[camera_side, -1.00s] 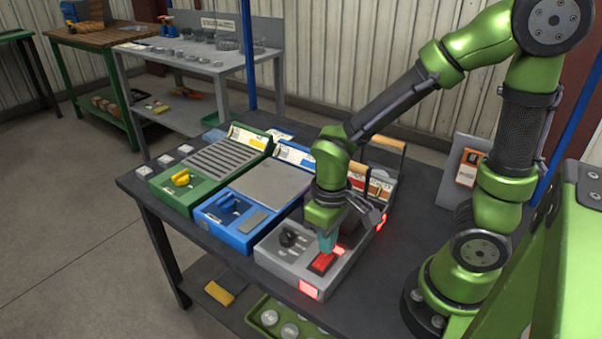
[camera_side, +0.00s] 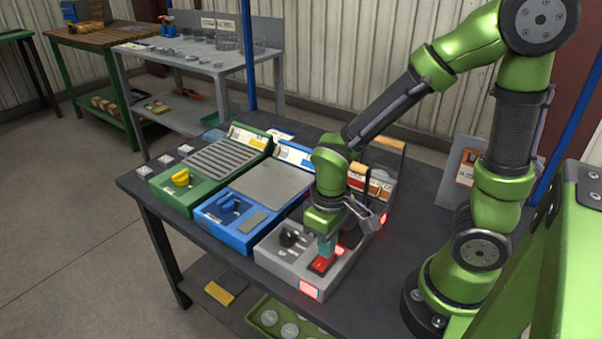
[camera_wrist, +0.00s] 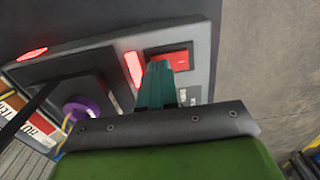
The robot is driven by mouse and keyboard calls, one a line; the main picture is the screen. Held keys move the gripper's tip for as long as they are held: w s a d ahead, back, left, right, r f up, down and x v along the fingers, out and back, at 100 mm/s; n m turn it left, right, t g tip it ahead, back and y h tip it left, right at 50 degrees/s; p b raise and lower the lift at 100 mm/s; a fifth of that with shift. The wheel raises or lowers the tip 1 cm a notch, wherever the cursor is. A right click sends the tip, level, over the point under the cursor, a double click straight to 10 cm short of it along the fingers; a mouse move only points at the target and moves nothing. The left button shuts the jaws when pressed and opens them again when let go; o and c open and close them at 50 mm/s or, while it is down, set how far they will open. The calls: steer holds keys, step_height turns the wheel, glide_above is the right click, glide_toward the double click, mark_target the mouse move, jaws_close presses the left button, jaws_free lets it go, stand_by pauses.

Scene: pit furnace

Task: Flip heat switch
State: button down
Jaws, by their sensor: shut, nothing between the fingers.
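The heat switch is a red rocker (camera_side: 321,265) in a dark frame on the front of the grey furnace unit (camera_side: 291,277). It also shows in the wrist view as a red rocker (camera_wrist: 168,62) near the top. My gripper (camera_side: 326,248) points down just over the switch's far side. A red light strip (camera_wrist: 134,68) glows beside the switch.
A black knob (camera_side: 289,239) stands left of the switch. A blue unit (camera_side: 215,221) and a green unit (camera_side: 168,197) with a yellow handle sit farther left. A purple round part (camera_wrist: 78,108) shows in the wrist view. The table (camera_side: 380,285) is clear to the right.

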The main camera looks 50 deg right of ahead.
steer(key=shift+f, duration=0.3)
steer(key=shift+r, duration=3.55)
steer(key=shift+a, duration=0.1)
step_height(320, 180, up, 11)
steer(key=d+m+t+y, duration=0.2)
steer(key=m+t, duration=0.2)
steer(key=t, duration=0.3)
steer(key=shift+d+r, duration=0.15)
steer(key=shift+d, duration=0.1)
steer(key=shift+s, duration=0.1)
